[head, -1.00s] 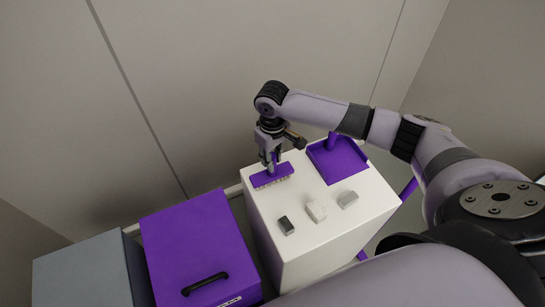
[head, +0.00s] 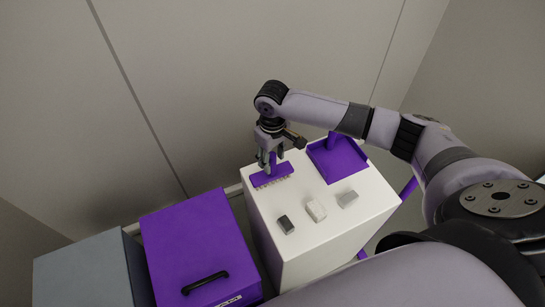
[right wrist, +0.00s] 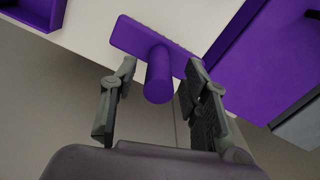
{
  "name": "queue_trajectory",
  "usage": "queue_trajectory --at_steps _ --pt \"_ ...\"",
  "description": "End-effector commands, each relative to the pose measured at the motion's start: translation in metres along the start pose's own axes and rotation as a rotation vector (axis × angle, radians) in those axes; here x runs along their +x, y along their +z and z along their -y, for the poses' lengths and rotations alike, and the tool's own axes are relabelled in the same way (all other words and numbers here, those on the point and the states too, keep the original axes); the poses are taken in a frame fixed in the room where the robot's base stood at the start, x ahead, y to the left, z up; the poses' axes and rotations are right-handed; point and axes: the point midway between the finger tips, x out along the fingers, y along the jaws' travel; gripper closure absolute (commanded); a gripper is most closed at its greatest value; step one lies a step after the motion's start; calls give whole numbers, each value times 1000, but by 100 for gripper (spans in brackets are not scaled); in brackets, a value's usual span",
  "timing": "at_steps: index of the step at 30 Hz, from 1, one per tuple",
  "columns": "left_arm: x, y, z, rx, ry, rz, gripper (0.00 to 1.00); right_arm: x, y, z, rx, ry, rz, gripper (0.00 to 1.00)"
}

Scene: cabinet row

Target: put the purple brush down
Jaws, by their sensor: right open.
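The purple brush (head: 272,177) rests bristles down on the white cabinet top (head: 262,212), near its back left edge. Its handle points up. My right gripper (head: 269,160) is above the brush with its fingers spread to either side of the handle. In the right wrist view the brush handle (right wrist: 159,78) stands between the two open fingers (right wrist: 158,105), with a gap on the left side; the gap on the right is narrow. My left gripper is in neither view.
A purple dustpan (head: 338,160) lies right of the brush. Several small blocks, one dark (head: 286,225), one white (head: 316,210) and one grey (head: 348,199), sit toward the front. A lower purple cabinet (head: 195,245) with a black handle and a grey one (head: 82,272) stand left.

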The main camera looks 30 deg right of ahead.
Motion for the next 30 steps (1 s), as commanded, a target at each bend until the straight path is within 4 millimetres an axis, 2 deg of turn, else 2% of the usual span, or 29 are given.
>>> queue_trajectory --at_steps 5,12,18,24,30 --pt "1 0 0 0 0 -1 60 -22 -1 0 -1 -1 -4 58" --pt "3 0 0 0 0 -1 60 -74 -2 0 0 0 -4 58" --pt "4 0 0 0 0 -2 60 -107 -1 0 1 -1 -3 58" --pt "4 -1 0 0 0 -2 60 -120 0 0 0 0 0 58" --pt "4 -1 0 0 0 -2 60 -121 0 0 0 0 0 58"
